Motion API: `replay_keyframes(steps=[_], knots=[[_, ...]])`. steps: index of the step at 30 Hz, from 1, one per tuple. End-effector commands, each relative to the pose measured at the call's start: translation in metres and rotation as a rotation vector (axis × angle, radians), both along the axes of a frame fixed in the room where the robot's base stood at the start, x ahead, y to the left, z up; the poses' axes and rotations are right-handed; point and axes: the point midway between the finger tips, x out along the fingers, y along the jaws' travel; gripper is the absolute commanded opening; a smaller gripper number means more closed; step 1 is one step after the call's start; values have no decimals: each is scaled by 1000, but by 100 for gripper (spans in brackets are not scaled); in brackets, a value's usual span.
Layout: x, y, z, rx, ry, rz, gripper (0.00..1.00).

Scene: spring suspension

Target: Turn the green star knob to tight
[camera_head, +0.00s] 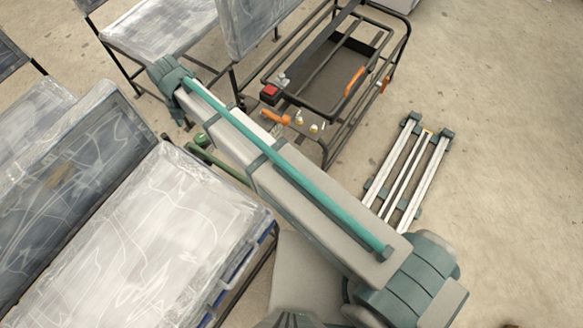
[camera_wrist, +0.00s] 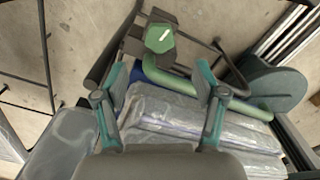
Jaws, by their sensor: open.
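The green knob (camera_wrist: 160,38) is near the top centre of the wrist view. It has a short white line on its face and sits on a dark bracket (camera_wrist: 133,48). My gripper (camera_wrist: 161,80) is open and empty, its two teal-tipped fingers spread apart. In the picture the knob lies beyond the fingertips, roughly centred between them, and no finger touches it. In the head view a small green part (camera_head: 201,140) shows beside my arm; I cannot tell whether it is the knob. My arm hides much of that area, and my gripper is not visible there.
A green bent tube (camera_wrist: 205,97) crosses below the knob, over plastic-wrapped padding (camera_wrist: 185,125). In the head view, wrapped seats (camera_head: 150,245) stand at left and a black metal frame cart (camera_head: 395,60) at upper right. Metal rails (camera_head: 385,180) lie at right. The floor is clear at far right.

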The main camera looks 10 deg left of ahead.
Motion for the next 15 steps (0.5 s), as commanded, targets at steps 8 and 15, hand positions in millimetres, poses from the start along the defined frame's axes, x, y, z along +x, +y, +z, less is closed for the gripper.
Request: replay_keyframes(steps=[8, 15], knots=[[1, 2, 22, 9, -6, -169, 70], [1, 1, 21, 33, -15, -436, 70]])
